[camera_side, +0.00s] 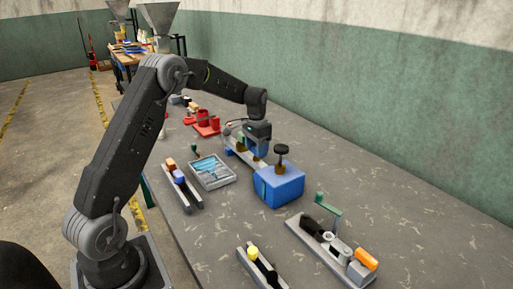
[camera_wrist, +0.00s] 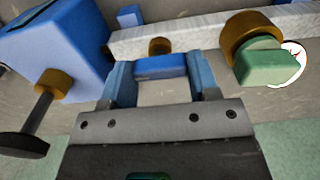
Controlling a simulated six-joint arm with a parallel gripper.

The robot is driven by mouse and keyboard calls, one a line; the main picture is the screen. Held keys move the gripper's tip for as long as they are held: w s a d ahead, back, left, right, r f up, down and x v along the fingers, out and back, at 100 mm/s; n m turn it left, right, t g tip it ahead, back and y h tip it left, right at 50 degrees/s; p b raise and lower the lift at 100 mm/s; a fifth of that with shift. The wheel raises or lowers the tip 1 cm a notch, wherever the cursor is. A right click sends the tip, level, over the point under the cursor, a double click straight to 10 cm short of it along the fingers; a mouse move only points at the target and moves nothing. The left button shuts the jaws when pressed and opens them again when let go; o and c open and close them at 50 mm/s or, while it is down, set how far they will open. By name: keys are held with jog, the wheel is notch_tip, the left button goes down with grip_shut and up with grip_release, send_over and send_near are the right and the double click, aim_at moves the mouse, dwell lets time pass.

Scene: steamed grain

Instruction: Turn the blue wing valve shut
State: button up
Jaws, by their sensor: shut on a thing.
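The blue wing valve (camera_wrist: 160,65) sits on a brass stem (camera_wrist: 159,46) on a pale rail (camera_wrist: 190,33) in the wrist view. My gripper (camera_wrist: 162,78) has one finger at each end of the blue wing and is shut on it. The wing lies roughly level across the picture. In the side view my gripper (camera_side: 256,147) is down at the rail (camera_side: 236,157), and it largely hides the blue wing. A green wing valve (camera_wrist: 262,66) with a brass collar stands on the same rail to the right in the wrist view.
A blue box (camera_side: 278,188) with a brass stem and black knob (camera_side: 282,149) stands close beside my gripper. A grey tray (camera_side: 212,172), a red fixture (camera_side: 206,125) and a rail with a green crank (camera_side: 330,225) are also on the table.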

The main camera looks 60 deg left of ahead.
jog(key=shift+c, duration=1.3)
jog(key=shift+n, duration=0.3)
jog(key=n, duration=0.3)
jog(key=shift+n, duration=0.3)
jog(key=n, duration=0.4)
jog(key=shift+n, duration=0.3)
jog(key=n, duration=0.4)
jog(key=shift+n, duration=2.5)
